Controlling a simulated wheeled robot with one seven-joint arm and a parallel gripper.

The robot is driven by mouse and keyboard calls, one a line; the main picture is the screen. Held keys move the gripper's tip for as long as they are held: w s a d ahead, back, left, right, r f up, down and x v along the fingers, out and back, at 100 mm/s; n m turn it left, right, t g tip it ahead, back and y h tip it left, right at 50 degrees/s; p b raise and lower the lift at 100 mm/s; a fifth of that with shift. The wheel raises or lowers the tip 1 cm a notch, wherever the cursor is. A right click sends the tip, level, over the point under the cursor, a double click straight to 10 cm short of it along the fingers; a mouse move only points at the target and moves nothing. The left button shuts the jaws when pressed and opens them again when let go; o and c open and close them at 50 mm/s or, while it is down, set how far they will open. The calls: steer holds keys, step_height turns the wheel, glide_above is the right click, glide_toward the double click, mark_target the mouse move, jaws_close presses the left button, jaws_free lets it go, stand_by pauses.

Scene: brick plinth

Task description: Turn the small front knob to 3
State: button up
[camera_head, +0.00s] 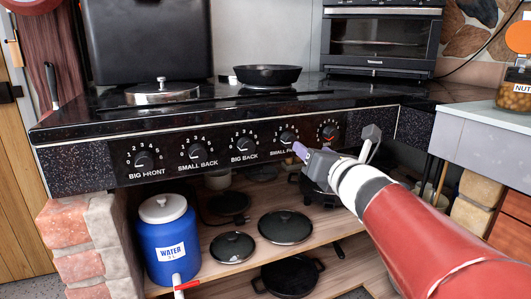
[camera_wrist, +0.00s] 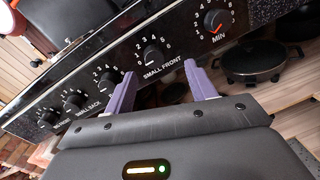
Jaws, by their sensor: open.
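The small front knob (camera_head: 287,137) is a black dial on the stove's front panel, fourth from the left, with its label partly covered by my gripper. In the wrist view the small front knob (camera_wrist: 152,54) shows with numbers around it and its label below. Which number it points to is too small to tell. My gripper (camera_head: 335,142) is open and in front of the panel. In the wrist view the purple fingertips of my gripper (camera_wrist: 160,69) stand apart below the knob, one toward each side. Nothing is between them, and contact with the knob cannot be seen.
The red-marked MIN knob (camera_head: 328,133) is just right. The big back knob (camera_head: 243,145), small back knob (camera_head: 196,152) and big front knob (camera_head: 144,160) are left. Lids and pans lie on the shelf below, beside a blue water jug (camera_head: 168,235). A grey counter (camera_head: 485,122) borders the right.

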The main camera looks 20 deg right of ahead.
mark_target(292, 141)
steer(key=w+n, duration=0.1)
steer(key=w, duration=0.1)
steer(key=w+n+y, duration=0.1)
steer(key=w, duration=0.2)
steer(key=w+n, duration=0.2)
steer(key=w, duration=0.1)
steer(key=shift+a+f+y, duration=0.2)
steer(key=shift+a+y, duration=0.1)
steer(key=shift+a, duration=0.1)
steer(key=c, duration=1)
